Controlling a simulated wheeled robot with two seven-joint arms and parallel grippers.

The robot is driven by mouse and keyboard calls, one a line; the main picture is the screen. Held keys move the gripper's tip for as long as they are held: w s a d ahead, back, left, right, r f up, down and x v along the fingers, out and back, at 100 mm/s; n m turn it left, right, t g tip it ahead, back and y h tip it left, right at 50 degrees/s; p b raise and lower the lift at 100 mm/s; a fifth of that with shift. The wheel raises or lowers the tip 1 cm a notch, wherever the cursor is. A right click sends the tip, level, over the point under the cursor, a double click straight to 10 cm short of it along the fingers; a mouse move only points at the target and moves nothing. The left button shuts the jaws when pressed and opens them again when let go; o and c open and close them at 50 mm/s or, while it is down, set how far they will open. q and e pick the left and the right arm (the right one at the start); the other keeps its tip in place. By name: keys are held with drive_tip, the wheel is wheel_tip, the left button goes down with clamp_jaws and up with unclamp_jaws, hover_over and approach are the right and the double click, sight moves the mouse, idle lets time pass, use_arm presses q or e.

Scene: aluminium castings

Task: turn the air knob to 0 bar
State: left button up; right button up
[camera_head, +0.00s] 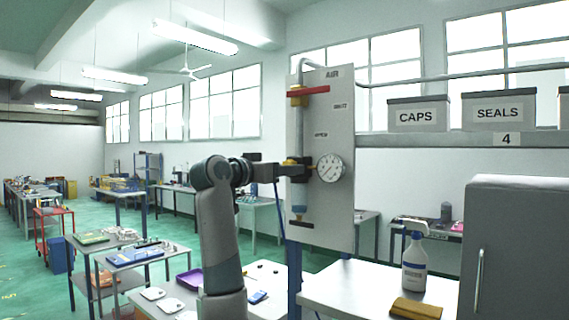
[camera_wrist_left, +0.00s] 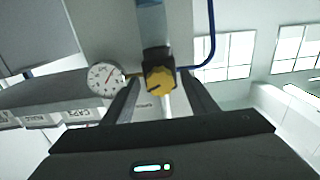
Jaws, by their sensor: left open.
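The yellow air knob (camera_wrist_left: 160,80) sits on a black regulator body on the panel, with a dark mark on its face. In the head view its yellow edge (camera_head: 290,162) shows only in part behind my gripper. My left gripper (camera_head: 301,171) is open at the panel; in the wrist view its two fingers (camera_wrist_left: 162,98) stand on either side of the knob, and I cannot tell whether they touch it. A round white gauge (camera_head: 331,168) is right of the gripper; it also shows in the wrist view (camera_wrist_left: 105,79). Its exact reading is too small to tell. My right gripper is not visible.
The upright AIR panel (camera_head: 337,105) carries a red-handled valve (camera_head: 309,91) above the gripper and a blue-topped part (camera_head: 299,210) below.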

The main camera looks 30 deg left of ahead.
use_arm(q)
drive_tip(key=shift+w, duration=0.15)
drive_tip(key=c, duration=1)
drive_tip(key=shift+n, duration=0.3)
drive_tip(key=shift+d+r+n+b, duration=0.1)
drive_tip(key=shift+n+b, duration=1.7)
drive_tip(key=shift+n, duration=1.55)
drive_tip(key=shift+r+n+b, duration=0.1)
drive_tip(key=shift+n+b, duration=1.7)
drive_tip(key=shift+n, duration=1.55)
